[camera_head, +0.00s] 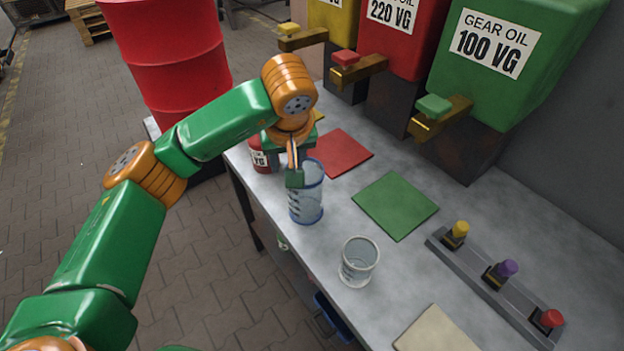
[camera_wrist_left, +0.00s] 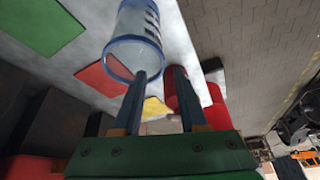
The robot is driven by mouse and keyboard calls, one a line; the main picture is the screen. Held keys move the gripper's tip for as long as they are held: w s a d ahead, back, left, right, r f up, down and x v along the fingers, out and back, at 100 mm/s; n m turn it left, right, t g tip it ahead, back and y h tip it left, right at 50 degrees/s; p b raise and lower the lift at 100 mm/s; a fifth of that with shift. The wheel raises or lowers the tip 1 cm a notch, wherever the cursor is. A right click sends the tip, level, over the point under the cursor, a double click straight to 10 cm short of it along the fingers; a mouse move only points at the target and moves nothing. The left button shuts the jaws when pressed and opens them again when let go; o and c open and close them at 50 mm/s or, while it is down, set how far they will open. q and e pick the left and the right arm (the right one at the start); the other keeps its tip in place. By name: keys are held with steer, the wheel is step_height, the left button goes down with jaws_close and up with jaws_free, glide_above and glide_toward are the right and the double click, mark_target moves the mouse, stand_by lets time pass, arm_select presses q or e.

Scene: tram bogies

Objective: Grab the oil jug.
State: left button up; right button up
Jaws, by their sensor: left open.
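A clear bluish jug (camera_head: 307,205) with a blue rim and dark markings stands upright near the table's left edge. It also shows in the left wrist view (camera_wrist_left: 136,50), at the top, just past one fingertip. A smaller clear measuring cup (camera_head: 358,264) with a grey rim stands nearer to me. My left gripper (camera_head: 294,178) is at the jug's rim, with a finger overlapping its upper part. In the left wrist view its two fingers (camera_wrist_left: 160,74) are apart with nothing gripped between them. I cannot tell whether the finger touches the jug. My right gripper is not in view.
A red labelled container (camera_head: 261,155) stands close behind my left gripper. Red (camera_head: 346,153) and green (camera_head: 396,204) mats lie on the table. Oil tanks with taps (camera_head: 437,115) line the back. A rack with coloured caps (camera_head: 497,285) is at right. A red drum (camera_head: 170,50) stands beyond.

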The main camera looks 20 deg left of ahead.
mark_target(305, 193)
arm_select(q)
steer(key=f+p, duration=0.1)
steer(key=f, duration=0.4)
steer(key=shift+a+p, duration=0.2)
steer(key=shift+p, duration=0.2)
steer(key=shift+s+d+r, duration=0.1)
steer(key=shift+s, duration=0.1)
jaws_close()
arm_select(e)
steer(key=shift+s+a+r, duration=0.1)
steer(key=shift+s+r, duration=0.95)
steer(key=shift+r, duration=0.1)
arm_select(q)
steer(key=shift+w, duration=0.1)
